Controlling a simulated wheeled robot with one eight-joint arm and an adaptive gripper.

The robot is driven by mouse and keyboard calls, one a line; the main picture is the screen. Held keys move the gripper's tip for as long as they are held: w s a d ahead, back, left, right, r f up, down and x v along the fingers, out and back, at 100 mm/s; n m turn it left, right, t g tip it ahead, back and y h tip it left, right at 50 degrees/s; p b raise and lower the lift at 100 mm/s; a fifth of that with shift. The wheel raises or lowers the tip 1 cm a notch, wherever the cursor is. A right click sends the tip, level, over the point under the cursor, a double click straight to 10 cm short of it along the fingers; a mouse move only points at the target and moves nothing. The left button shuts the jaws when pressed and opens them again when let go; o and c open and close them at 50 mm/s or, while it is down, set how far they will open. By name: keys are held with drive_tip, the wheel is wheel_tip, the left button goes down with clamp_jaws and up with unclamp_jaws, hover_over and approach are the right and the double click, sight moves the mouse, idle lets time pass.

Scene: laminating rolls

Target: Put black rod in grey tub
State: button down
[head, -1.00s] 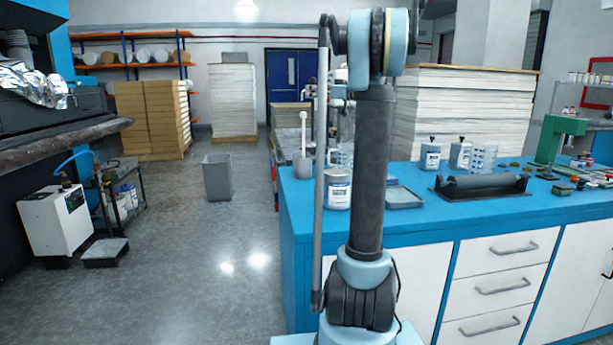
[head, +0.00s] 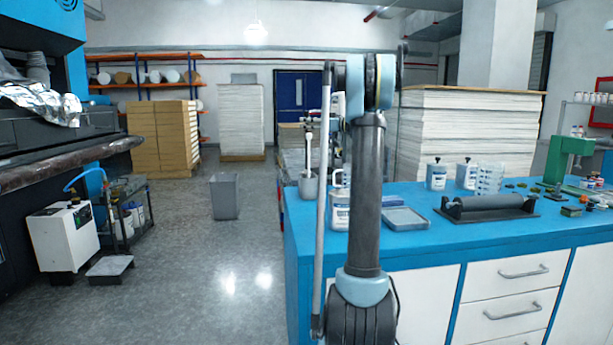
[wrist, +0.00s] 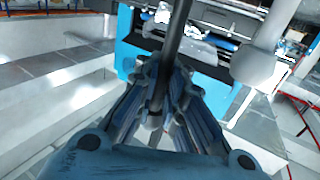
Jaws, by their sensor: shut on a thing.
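In the wrist view my gripper (wrist: 165,78) is shut around a dark rod (wrist: 178,32). The rod runs from between the fingers up out of the top of the picture. In the head view my gripper is mostly hidden behind my arm. A long thin grey bar (head: 322,200) stands almost upright along the left of my arm there; I cannot tell if it is the held rod. The grey tub (head: 224,198), square and open-topped, stands on the floor left of the blue bench, well apart from my arm.
The blue-topped bench (head: 420,240) fills the right, with a dark roller (head: 488,204) in a holder, a grey tray (head: 405,218) and bottles. A white machine (head: 62,238) stands at left. Cardboard stacks (head: 163,140) stand behind. The floor around the tub is clear.

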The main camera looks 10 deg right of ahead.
wheel_tip(320, 180, down, 9)
drive_tip(key=shift+r, duration=0.2)
idle(0.3)
drive_tip(key=shift+f, duration=0.1)
drive_tip(key=c, duration=1.7)
unclamp_jaws()
drive_tip(key=v, duration=1.2)
